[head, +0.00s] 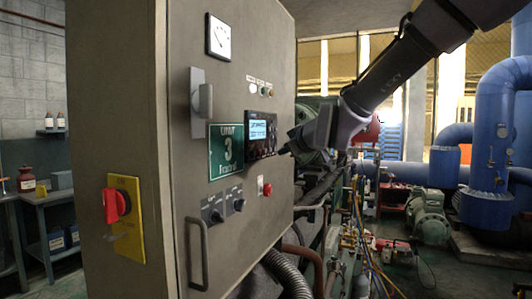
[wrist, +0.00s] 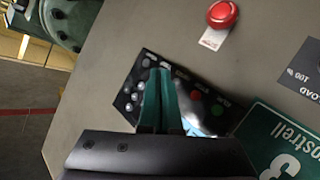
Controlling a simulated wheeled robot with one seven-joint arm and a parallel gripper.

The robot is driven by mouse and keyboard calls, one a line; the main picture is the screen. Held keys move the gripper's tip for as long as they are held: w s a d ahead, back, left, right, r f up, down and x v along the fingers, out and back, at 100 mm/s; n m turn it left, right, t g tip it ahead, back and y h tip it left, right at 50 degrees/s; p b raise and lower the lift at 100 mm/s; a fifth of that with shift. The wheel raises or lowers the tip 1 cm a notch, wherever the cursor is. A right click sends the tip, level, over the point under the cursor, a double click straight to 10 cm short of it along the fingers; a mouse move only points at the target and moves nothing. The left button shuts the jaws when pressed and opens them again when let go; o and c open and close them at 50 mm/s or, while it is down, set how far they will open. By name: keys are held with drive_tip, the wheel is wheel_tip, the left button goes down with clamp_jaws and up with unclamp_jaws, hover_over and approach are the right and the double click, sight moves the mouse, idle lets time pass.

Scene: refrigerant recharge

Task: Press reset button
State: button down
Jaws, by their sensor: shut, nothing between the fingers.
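A grey control cabinet (head: 185,110) fills the left-centre of the head view. On its door is a dark keypad panel (head: 262,135) with a lit display. In the wrist view, the keypad panel (wrist: 146,60) shows several small grey buttons at its left, a red button (wrist: 196,96) and a green button (wrist: 217,109). I cannot read which button is reset. My gripper (head: 288,150) is shut and empty, at the right edge of the panel. Its teal fingers (wrist: 160,74) overlap the panel's middle in the wrist view and hide part of it. I cannot tell whether they touch.
A red mushroom button (head: 266,189) sits below the panel; it also shows in the wrist view (wrist: 222,13). A green UNIT 3 sign (head: 226,150) is beside the panel. A door handle (head: 197,255), a red rotary switch (head: 116,205) and hoses (head: 288,272) are nearby.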

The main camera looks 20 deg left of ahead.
drive_tip(key=d, duration=0.2)
drive_tip(key=shift+s+d, duration=0.15)
drive_tip(key=shift+d, duration=0.25)
idle(0.4)
drive_tip(key=s+d+r+m+g+h, duration=0.15)
drive_tip(key=d+m, duration=0.25)
drive_tip(key=d, duration=0.9)
drive_tip(key=d+r+m+t+h, duration=0.1)
drive_tip(key=d+m+h, duration=0.25)
drive_tip(key=d, duration=0.95)
drive_tip(key=s+d+f+m+g+h, duration=0.2)
drive_tip(key=s+d+m, duration=0.8)
drive_tip(key=s+d, duration=0.6)
wheel_tip(320, 180, down, 2)
drive_tip(key=shift+d+f+m+g+h, duration=0.15)
drive_tip(key=shift+d+m+g+h, duration=0.25)
drive_tip(key=shift+d+g, duration=0.45)
drive_tip(key=shift+d+t, duration=0.1)
drive_tip(key=shift+t, duration=0.2)
